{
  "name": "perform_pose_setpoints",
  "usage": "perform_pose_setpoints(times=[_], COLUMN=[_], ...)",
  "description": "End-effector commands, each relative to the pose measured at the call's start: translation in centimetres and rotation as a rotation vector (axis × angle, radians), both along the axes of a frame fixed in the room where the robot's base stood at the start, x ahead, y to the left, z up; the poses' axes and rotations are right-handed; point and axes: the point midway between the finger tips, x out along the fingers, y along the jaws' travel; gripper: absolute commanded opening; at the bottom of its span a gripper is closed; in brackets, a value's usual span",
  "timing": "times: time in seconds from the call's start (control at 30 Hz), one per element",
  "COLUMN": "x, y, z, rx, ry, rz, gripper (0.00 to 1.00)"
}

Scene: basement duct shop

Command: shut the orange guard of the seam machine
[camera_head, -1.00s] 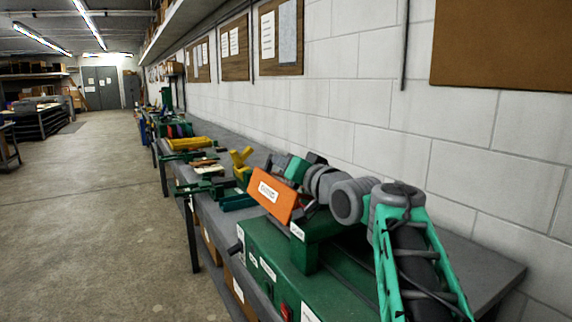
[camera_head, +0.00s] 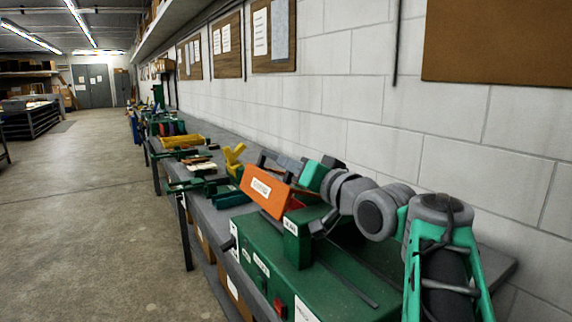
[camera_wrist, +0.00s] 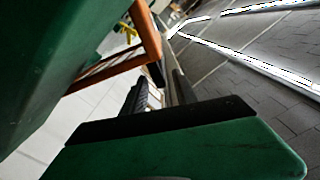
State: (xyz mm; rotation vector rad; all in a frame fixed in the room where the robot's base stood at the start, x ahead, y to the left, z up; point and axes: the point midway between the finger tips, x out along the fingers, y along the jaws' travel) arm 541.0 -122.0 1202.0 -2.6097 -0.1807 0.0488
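The orange guard (camera_head: 266,191) with a white label stands raised and tilted at the far end of the green seam machine (camera_head: 305,275). In the wrist view part of the orange guard (camera_wrist: 147,32) shows at upper left, beside a large green surface at left. My gripper (camera_head: 275,162) is just behind and right of the guard in the head view, partly hidden by it. Its dark fingers (camera_wrist: 158,92) stand apart in the wrist view, with a gap and nothing visible between them. I cannot tell whether a finger touches the guard.
A grey bench (camera_head: 200,205) runs along the white block wall. Yellow and green tools (camera_head: 232,158) stand beyond the machine. A brown board (camera_head: 500,45) hangs at upper right. The concrete floor (camera_head: 95,210) at left is clear.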

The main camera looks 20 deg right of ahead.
Motion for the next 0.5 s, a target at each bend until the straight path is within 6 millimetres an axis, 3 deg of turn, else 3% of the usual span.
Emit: perform_pose_setpoints(times=[0.2,0.27,0.37,0.5], x=[-0.1,-0.1,-0.3,-1.2], y=[0.1,0.0,-0.5,-2.1], z=[0.0,0.1,1.5,5.4], rx=[0.000,0.000,-0.011,-0.060], ry=[0.000,0.001,0.019,0.082], rz=[0.001,0.002,0.003,0.025], gripper=[0.35,0.30,0.22,0.11])
